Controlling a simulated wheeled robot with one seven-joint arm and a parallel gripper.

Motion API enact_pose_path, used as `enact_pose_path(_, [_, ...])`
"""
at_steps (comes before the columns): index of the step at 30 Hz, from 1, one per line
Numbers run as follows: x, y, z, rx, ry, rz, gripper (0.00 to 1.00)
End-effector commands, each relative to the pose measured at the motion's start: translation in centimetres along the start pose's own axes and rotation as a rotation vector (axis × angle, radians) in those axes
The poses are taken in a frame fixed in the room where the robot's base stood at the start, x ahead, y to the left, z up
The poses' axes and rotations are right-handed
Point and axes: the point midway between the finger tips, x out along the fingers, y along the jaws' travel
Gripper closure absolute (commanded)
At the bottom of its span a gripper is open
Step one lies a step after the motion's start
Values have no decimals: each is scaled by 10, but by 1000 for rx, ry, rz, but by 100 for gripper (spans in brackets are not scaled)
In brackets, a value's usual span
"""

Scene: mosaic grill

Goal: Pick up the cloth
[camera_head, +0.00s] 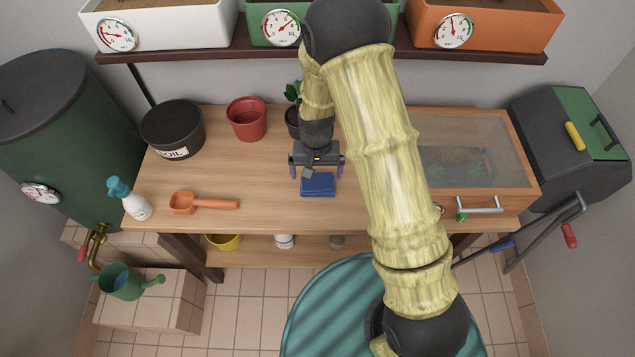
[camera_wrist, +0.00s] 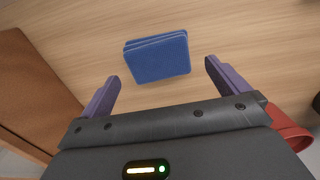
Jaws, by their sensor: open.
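The cloth (camera_head: 318,186) is a folded blue rectangle lying flat on the wooden workbench (camera_head: 265,210), near its front middle. It also shows in the wrist view (camera_wrist: 158,58), ahead of my fingers and between their lines. My gripper (camera_head: 318,170) is above and just behind the cloth in the head view. In the wrist view my gripper's two purple fingers (camera_wrist: 162,85) are spread wide with nothing between them. The gripper appears apart from the cloth; the exact height is hard to tell.
A red pot (camera_head: 246,118) and black soil bucket (camera_head: 172,128) stand at the back left. A dark pot with a plant (camera_head: 293,118) is close behind my gripper. A clear-lidded box (camera_head: 470,160) stands right.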

Motion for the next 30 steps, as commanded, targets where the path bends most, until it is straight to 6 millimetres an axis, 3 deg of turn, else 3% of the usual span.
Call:
enact_pose_path(4, [11,0,0,0,0,0,0])
enact_pose_path(17, [17,1,0,0,-1,1,0])
enact_pose_path(30, [62,3,-2,0,0,0,0])
